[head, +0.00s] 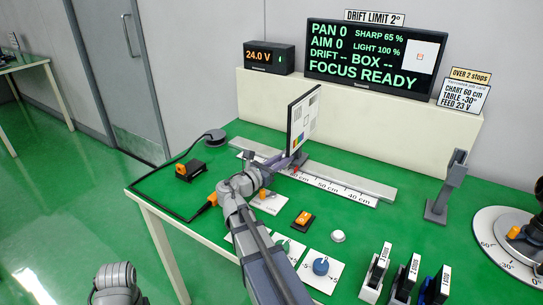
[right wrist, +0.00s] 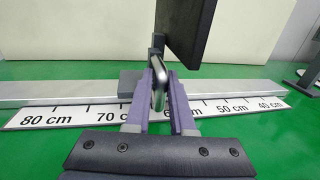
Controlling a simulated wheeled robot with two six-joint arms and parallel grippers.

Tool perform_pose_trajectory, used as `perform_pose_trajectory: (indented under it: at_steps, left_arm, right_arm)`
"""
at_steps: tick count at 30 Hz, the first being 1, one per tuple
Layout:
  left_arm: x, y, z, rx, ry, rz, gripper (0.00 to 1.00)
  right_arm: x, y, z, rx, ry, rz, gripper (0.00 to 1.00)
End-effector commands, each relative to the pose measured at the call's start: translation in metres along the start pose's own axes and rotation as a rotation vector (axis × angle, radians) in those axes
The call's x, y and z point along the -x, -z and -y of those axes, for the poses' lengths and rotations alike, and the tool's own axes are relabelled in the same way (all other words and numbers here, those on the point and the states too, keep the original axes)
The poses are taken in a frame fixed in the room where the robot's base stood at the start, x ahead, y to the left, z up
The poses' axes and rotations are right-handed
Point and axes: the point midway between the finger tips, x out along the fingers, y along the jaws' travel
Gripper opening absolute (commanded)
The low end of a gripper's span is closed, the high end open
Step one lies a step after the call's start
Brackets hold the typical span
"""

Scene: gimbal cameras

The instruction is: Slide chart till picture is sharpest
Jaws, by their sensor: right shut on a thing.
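The test chart (head: 303,118) is a dark-edged upright panel with colour patches, standing on the grey rail (head: 350,184). Its dark back edge shows in the right wrist view (right wrist: 186,30). My right gripper (right wrist: 160,98) is shut on the chart's grey handle (right wrist: 160,72), near the 60 cm mark, whose label the fingers partly hide. The scale strip (right wrist: 92,113) runs from 80 to 40 cm. In the head view the right gripper (head: 297,160) reaches the chart's foot. The monitor (head: 375,58) reads SHARP 65 %, LIGHT 100 %, FOCUS READY. My left gripper is out of view.
A job card (head: 463,97) reads CHART 60 cm, TABLE +30°, FEED 23 V. The supply display (head: 268,57) reads 24.0 V. A grey post (head: 447,188) stands beyond the rail's right end. Knobs, black-and-white devices and a round dial (head: 493,240) occupy the front and right.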

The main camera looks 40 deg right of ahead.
Motion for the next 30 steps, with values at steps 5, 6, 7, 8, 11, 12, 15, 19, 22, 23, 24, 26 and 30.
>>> perform_pose_trajectory:
  at_steps: [5, 6, 7, 8, 11, 12, 15, 19, 22, 23, 24, 26, 30]
  left_arm:
    - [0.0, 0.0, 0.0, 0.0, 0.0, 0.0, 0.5]
    - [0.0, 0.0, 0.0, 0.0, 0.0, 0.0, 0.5]
    - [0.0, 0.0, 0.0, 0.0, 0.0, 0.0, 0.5]
    - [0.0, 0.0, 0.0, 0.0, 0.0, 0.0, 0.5]
    - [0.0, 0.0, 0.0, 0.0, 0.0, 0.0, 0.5]
    - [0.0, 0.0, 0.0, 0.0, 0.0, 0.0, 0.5]
    - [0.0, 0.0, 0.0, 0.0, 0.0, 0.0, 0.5]
    - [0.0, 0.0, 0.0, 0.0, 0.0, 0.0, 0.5]
    - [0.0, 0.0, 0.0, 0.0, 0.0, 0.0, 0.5]
    - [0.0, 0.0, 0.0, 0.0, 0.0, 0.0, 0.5]
    - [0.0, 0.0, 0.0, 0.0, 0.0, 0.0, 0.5]
    - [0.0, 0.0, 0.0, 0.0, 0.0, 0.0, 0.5]
    - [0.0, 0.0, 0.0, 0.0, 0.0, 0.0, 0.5]
  right_arm:
    - [-0.001, -0.001, 0.001, 0.0, 0.003, 0.002, 0.0]
    - [-0.001, -0.001, 0.001, 0.0, 0.003, 0.002, 0.0]
    - [-0.001, -0.001, 0.001, 0.0, 0.003, 0.003, 0.0]
    - [-0.001, -0.001, 0.001, 0.0, 0.003, 0.003, 0.0]
    - [-0.001, -0.001, 0.0, 0.0, 0.002, 0.002, 0.32]
    - [-0.001, -0.001, 0.0, 0.0, 0.002, 0.002, 0.36]
    - [0.0, -0.001, 0.0, 0.0, 0.001, 0.002, 0.47]
    - [0.0, 0.0, 0.0, 0.0, 0.001, 0.001, 0.47]
    - [0.0, 0.0, 0.0, 0.0, 0.0, 0.001, 0.47]
    - [0.001, 0.0, 0.0, 0.0, 0.0, 0.001, 0.47]
    - [0.004, 0.0, 0.0, 0.0, -0.001, 0.001, 0.47]
    - [0.01, 0.0, 0.0, 0.0, -0.002, 0.001, 0.47]
    - [0.034, 0.0, 0.0, 0.0, -0.003, 0.001, 0.47]
